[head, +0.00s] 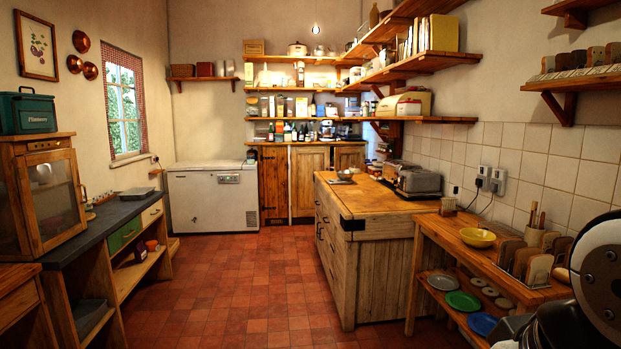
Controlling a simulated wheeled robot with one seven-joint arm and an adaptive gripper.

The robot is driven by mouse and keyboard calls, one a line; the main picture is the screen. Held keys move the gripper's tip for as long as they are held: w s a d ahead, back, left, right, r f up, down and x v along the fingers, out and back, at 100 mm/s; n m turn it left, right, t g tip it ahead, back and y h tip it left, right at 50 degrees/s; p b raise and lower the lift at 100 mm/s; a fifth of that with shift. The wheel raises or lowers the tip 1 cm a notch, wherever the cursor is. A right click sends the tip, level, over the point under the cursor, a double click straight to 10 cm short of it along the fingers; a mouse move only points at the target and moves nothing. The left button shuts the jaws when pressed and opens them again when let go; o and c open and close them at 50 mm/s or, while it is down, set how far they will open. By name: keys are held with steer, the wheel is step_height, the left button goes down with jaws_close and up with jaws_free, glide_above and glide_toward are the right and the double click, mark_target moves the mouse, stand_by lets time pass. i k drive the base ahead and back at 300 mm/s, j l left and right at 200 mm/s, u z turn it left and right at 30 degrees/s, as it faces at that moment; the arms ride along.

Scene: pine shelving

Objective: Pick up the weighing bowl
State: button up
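I cannot tell for sure which thing is the weighing bowl. A small silvery, shallow dish-like item (344,175) sits on the wooden butcher-block top (385,203); it is too small to make out well. A yellow bowl (478,237) stands upright on the wooden side table (455,222) at the right. Part of my own arm, white and black, fills the lower right corner and hides the near end of that table. My gripper's fingers do not show, so nothing can be seen held.
A toaster (418,181) stands on the block near the tiled wall. Plates, including a green one (463,302), lie on the side table's lower shelf. A dark counter (105,222) runs along the left. The red tiled floor (225,290) between is clear.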

mark_target(343, 175)
steer(key=i+u, duration=0.25)
steer(key=i, duration=4.85)
steer(key=i+j+z, duration=0.15)
steer(key=i, duration=0.35)
steer(key=i+j+z, duration=0.1)
steer(key=i, duration=0.4)
steer(key=i+j+z, duration=0.1)
steer(key=i+z, duration=0.3)
steer(key=i+j+z, duration=0.2)
steer(key=z, duration=0.2)
steer(key=i+j+z, duration=0.55)
steer(key=j+z, duration=0.25)
steer(key=i+j+z, duration=0.2)
steer(key=j, duration=0.15)
steer(key=j+z, duration=0.15)
steer(key=j, duration=0.15)
steer(key=i+j+z, duration=0.2)
steer(key=j, duration=0.2)
steer(key=j+z, duration=0.15)
steer(key=j, duration=0.2)
